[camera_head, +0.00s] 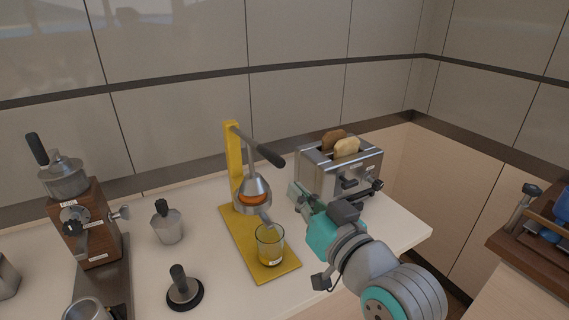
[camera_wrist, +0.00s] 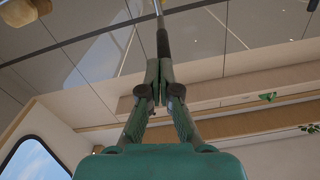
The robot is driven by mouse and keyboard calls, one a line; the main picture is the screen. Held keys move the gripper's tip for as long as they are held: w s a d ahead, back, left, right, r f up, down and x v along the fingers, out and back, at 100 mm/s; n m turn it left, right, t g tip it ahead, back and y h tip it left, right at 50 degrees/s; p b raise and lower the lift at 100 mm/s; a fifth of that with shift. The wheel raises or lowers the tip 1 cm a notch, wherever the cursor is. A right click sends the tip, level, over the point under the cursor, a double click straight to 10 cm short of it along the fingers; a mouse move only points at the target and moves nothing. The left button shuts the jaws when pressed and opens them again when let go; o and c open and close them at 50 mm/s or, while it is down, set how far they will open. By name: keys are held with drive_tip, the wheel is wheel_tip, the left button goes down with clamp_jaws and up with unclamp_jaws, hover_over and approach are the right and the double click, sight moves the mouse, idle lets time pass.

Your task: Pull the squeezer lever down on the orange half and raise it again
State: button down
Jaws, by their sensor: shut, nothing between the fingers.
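The squeezer (camera_head: 235,160) is yellow, with an upright post and a flat base on the counter. Its lever (camera_head: 262,150) slopes down to the right from the post and ends in a black handle. The metal press cone sits at the orange half (camera_head: 252,197), of which only a strip of orange shows. A glass of yellow juice (camera_head: 270,242) stands on the base. My gripper (camera_head: 296,190) is shut and empty, right of the cone and below the handle. In the wrist view, the shut fingertips (camera_wrist: 162,66) line up with the lever's black handle (camera_wrist: 162,42); contact is unclear.
A toaster (camera_head: 318,177) with two bread slices stands close behind my gripper. The counter's right edge is near my arm.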

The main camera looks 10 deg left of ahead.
wheel_tip(320, 180, up, 13)
drive_tip(key=w+g+h, duration=0.2)
drive_tip(key=g, duration=0.2)
hover_over(285, 162)
drive_tip(key=w+a, duration=0.2)
drive_tip(key=w, duration=0.2)
wheel_tip(285, 162, down, 4)
drive_tip(key=r, duration=0.1)
drive_tip(key=f, duration=0.1)
drive_tip(key=s+f, duration=0.1)
drive_tip(key=f, duration=0.1)
drive_tip(key=shift+f, duration=0.2)
drive_tip(key=shift+s+f, duration=0.1)
drive_tip(key=shift+f, duration=0.4)
drive_tip(key=shift+f, duration=0.25)
drive_tip(key=shift+s+d+f+t+y, duration=0.15)
drive_tip(key=shift+f+t+y, duration=0.1)
drive_tip(key=shift+f, duration=0.45)
drive_tip(key=shift+s+f+t+y, duration=0.15)
drive_tip(key=shift+f+t, duration=0.1)
drive_tip(key=shift+f, duration=0.4)
drive_tip(key=shift+r, duration=0.1)
